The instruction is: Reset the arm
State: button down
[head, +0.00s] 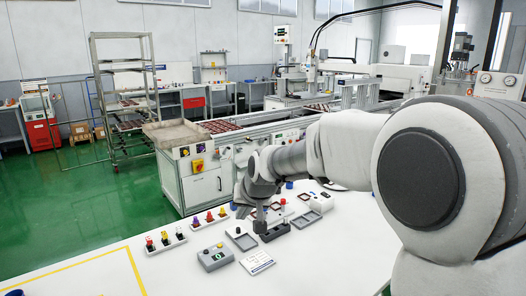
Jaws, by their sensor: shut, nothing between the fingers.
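My arm reaches in from the right of the head view, over the white table. My gripper (260,213) is at its end, pointing down, small and dark in the picture. It is shut, with nothing seen held in it. It is just above or beside a dark block-like fixture (272,233) on the table. I cannot tell whether the two touch. My arm hides the right part of the table.
Near the gripper are a grey button box (215,258), a white card (257,263), a grey tray (242,240) and a rack of coloured pieces (209,219). A second rack (165,242) stands further left. The conveyor machine (205,182) stands behind.

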jog(key=s+d+r+h, duration=0.1)
jog(key=s+d, duration=0.5)
jog(key=s, duration=0.4)
jog(key=s+d+r+h, duration=0.1)
jog(key=s+d+r, duration=0.1)
jog(key=s+d, duration=0.5)
jog(key=s+d+r+m+g+h+p, duration=0.1)
jog(key=s+d, duration=0.5)
jog(key=s, duration=0.8)
jog(key=shift+s+d+r, duration=0.15)
jog(key=shift+s, duration=0.1)
